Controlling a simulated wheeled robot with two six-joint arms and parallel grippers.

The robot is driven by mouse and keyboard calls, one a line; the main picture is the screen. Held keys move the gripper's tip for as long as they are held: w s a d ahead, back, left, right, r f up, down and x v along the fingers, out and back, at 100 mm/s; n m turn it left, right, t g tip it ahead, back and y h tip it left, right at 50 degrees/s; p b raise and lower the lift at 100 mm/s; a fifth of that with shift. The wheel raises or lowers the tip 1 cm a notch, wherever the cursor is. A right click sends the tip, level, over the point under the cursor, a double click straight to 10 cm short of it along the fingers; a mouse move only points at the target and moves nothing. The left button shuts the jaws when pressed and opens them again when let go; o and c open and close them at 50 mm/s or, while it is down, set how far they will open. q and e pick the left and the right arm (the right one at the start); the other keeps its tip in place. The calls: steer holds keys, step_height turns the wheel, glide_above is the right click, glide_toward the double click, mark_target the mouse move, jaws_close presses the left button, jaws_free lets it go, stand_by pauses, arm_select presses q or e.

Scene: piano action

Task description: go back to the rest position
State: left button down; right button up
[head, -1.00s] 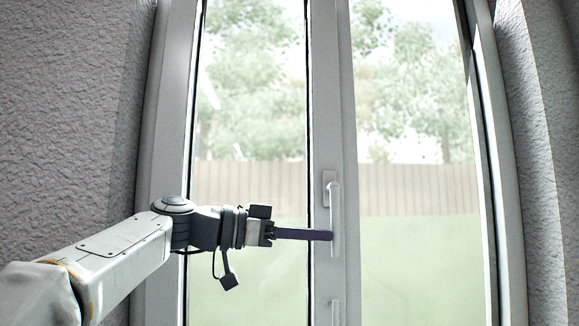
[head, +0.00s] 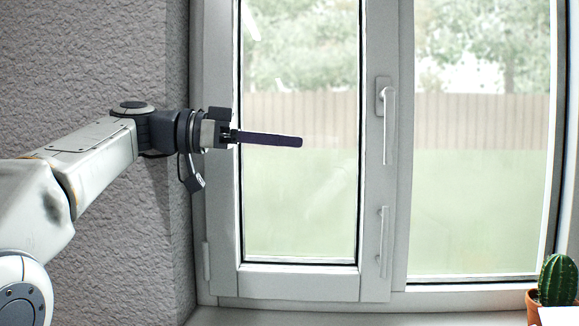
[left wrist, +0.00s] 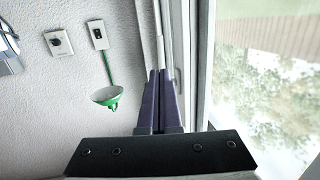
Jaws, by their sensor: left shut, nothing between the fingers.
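My left gripper (head: 300,142) reaches in from the left in the head view, in front of the left window pane. Its dark purple fingers are shut with nothing between them; they also show in the left wrist view (left wrist: 160,78). The fingers are to the left of the upper window handle (head: 388,120) and apart from it. That handle hangs straight down on the middle frame. My right gripper is not in view.
The white window (head: 380,275) appears closed. A lower handle (head: 383,240) sits below the first. A potted cactus (head: 557,280) stands on the sill (head: 350,317) at the right.

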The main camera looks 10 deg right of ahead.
arm_select(q)
steer(key=s+d+f+n+t+y, duration=0.1)
steer(key=s+f+n+y, duration=0.3)
steer(key=f, duration=0.7)
steer(key=s+d+f+n+y, duration=0.1)
steer(key=s+f+n+y, duration=0.3)
steer(key=f, duration=0.7)
steer(key=s+a+f+n+y, duration=0.1)
steer(key=s+a+f+y, duration=0.2)
steer(key=s+a+f, duration=0.35)
steer(key=s+a+f+n+y, duration=0.2)
steer(key=s+a+f, duration=0.2)
steer(key=f, duration=0.5)
steer(key=s+a+f+n+y, duration=0.1)
steer(key=s+a+f+y, duration=0.2)
steer(key=s+a+f, duration=0.4)
step_height(320, 180, up, 13)
steer(key=w+p, duration=0.1)
steer(key=p, duration=1.4)
steer(key=shift+w+d+t, duration=0.2)
steer(key=shift+w+t, duration=0.1)
steer(key=shift+t, duration=0.1)
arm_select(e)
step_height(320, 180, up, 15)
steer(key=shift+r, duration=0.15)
arm_select(q)
steer(key=shift+r, duration=0.1)
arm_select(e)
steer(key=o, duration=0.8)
